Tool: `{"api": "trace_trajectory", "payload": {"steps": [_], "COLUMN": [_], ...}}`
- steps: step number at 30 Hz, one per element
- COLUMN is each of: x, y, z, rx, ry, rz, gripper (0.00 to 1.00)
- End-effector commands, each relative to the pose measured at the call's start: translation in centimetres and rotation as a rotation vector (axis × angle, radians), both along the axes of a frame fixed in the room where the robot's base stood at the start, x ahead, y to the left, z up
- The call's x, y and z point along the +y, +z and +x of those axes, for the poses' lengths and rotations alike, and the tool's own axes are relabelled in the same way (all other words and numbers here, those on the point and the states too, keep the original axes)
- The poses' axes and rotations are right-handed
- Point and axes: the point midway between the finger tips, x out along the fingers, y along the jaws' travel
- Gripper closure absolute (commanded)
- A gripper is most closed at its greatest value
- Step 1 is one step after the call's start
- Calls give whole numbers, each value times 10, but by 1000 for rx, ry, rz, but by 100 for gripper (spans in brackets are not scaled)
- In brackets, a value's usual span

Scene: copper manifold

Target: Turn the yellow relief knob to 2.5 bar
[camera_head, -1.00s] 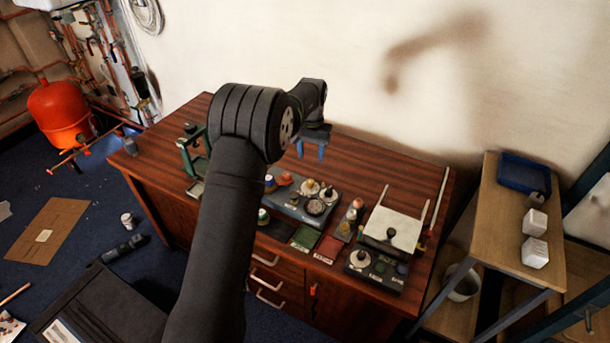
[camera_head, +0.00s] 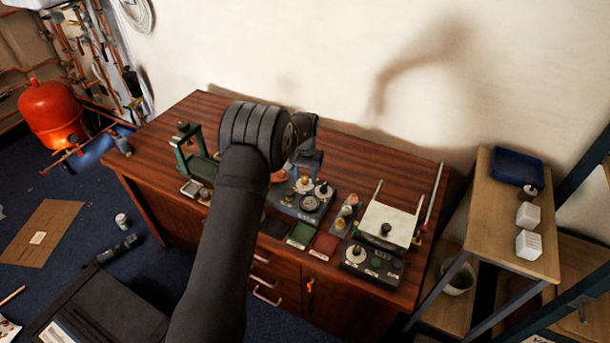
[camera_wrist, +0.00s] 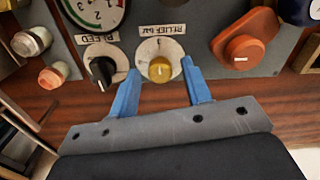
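The yellow relief knob (camera_wrist: 161,69) sits on a round white dial (camera_wrist: 150,48) beside a RELIEF label that reads upside down in the wrist view. The knob has a pale mark, but the dial's numbers are too small to read. It also shows small in the head view (camera_head: 304,184), just below my gripper (camera_head: 308,160). In the wrist view, my gripper (camera_wrist: 160,70) is open, with one blue finger on each side of the knob. Gaps show between the fingers and the knob; I cannot tell how far above it the tips are.
A black BLEED knob (camera_wrist: 102,70) is close beside the left finger. An orange knob (camera_wrist: 245,50) stands to the right, and a pressure gauge (camera_wrist: 97,10) is at upper left. The grey panel (camera_head: 288,206) rests on the wooden bench (camera_head: 145,152), which has clear space behind.

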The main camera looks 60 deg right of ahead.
Motion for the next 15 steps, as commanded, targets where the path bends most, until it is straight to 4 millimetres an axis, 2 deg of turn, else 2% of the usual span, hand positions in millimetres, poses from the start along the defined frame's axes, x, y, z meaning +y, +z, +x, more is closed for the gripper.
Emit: {"api": "trace_trajectory", "payload": {"steps": [1,6,15], "x": [0,0,0], "y": [0,0,0], "z": [0,0,0], "rx": [0,0,0], "ry": [0,0,31], "rz": [0,0,0], "gripper": [66,99,99]}}
